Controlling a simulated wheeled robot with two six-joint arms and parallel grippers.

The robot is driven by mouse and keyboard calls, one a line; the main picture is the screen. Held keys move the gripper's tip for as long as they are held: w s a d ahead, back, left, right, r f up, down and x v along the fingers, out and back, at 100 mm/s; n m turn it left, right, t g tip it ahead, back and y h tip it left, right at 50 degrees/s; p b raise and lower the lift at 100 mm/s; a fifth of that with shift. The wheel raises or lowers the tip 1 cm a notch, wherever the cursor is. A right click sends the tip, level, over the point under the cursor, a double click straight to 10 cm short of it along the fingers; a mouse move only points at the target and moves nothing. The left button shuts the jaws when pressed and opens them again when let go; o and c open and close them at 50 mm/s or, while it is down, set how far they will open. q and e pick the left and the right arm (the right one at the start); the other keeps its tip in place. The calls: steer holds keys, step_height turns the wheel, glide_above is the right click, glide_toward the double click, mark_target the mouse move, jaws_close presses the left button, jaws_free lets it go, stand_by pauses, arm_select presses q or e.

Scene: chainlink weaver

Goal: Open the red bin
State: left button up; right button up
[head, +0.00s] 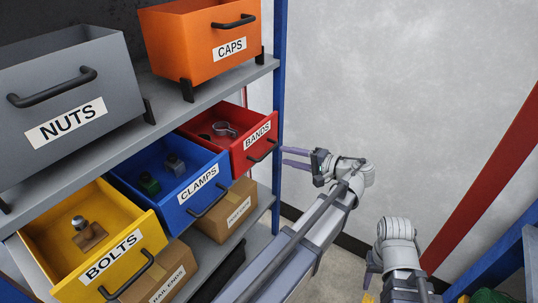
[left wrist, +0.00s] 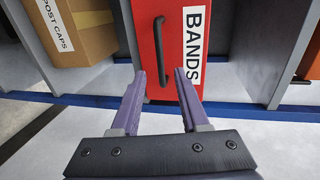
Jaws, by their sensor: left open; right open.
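The red bin (head: 238,133), labelled BANDS, sits on the middle shelf at its right end. It stands pulled out, with its inside and a metal band clamp in it visible. Its black handle (left wrist: 158,50) is on the front face. My left gripper (head: 284,157) is open and empty to the right of the bin's front, apart from the handle. In the left wrist view its two purple fingers (left wrist: 160,78) point at the red front, with the handle lined up between and beyond the tips.
The blue CLAMPS bin (head: 173,181) and yellow BOLTS bin (head: 97,249) also stand out to the left. Grey NUTS (head: 64,90) and orange CAPS (head: 200,45) bins are above. Cardboard boxes sit below. A blue post (head: 279,70) rises beside the red bin.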

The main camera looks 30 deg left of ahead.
mark_target(269, 150)
arm_select(q)
steer(key=shift+b+x, duration=0.8)
steer(key=shift+x, duration=3.1)
jaws_close()
